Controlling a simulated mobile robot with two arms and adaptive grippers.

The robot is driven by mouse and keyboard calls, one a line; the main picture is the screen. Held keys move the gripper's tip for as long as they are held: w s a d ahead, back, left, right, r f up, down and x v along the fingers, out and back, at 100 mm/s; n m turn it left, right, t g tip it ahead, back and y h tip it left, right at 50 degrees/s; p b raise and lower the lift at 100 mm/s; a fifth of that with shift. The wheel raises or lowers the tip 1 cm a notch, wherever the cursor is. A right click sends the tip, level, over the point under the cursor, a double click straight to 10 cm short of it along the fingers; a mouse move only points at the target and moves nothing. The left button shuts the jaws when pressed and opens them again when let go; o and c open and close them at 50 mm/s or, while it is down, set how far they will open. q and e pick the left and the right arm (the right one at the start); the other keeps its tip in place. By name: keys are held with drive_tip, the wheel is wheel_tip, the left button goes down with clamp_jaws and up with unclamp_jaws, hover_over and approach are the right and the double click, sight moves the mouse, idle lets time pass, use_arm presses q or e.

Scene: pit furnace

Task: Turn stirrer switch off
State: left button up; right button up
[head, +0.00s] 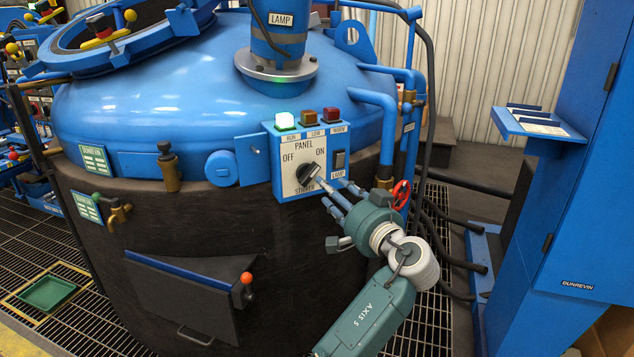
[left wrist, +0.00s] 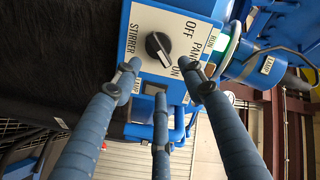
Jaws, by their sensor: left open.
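The stirrer switch (head: 309,174) is a black rotary knob on the light panel (head: 288,180) of the blue furnace. OFF is printed on its upper left and ON on its upper right; the knob's white mark points towards ON. The knob also shows in the left wrist view (left wrist: 158,47), uncovered. My left gripper (head: 335,191) is open and empty, its three fingers spread just in front of the panel's lower right. In the left wrist view its fingertips (left wrist: 161,80) lie around the lower side of the knob, apparently without gripping it. My right gripper is out of view.
A lit green RUN lamp (head: 285,121) and two darker lamps sit on top of the panel box. A LAMP rocker switch (head: 339,160) is right of the knob. Blue pipes and a red valve wheel (head: 401,195) stand close right of the gripper. A blue cabinet (head: 585,170) stands far right.

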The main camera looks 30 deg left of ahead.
sight(315, 175)
use_arm(q)
drive_tip(key=x, duration=0.8)
drive_tip(key=shift+w+a, duration=0.2)
drive_tip(key=shift+a, duration=0.1)
drive_tip(key=shift+f, duration=0.1)
clamp_jaws()
